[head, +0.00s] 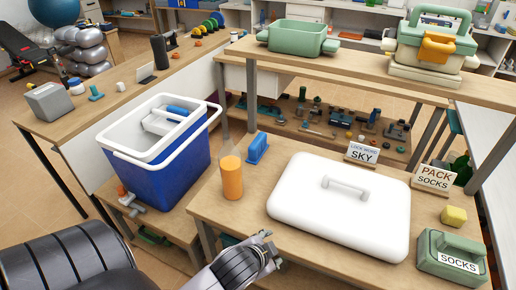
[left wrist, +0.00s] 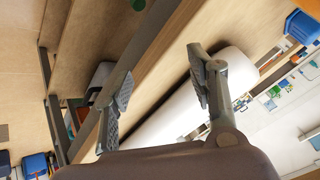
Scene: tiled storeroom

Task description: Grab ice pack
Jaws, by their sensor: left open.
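No object is clearly recognisable as the ice pack. A small blue block (head: 257,148) stands on the wooden table behind the orange cylinder (head: 231,178). Another blue piece (head: 178,110) shows inside the open blue cooler (head: 172,172), by a white insert; I cannot tell which, if either, is the ice pack. A white lid with a handle (head: 300,205) lies on the table. My left gripper (head: 268,252) is open and empty at the table's front edge. In the left wrist view its fingers (left wrist: 155,92) are apart, with the table edge and white lid beyond. My right gripper is not in view.
A green SOCKS box (head: 452,255) and yellow cube (head: 454,216) are near the right end. A raised shelf (head: 375,80) with green containers runs behind.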

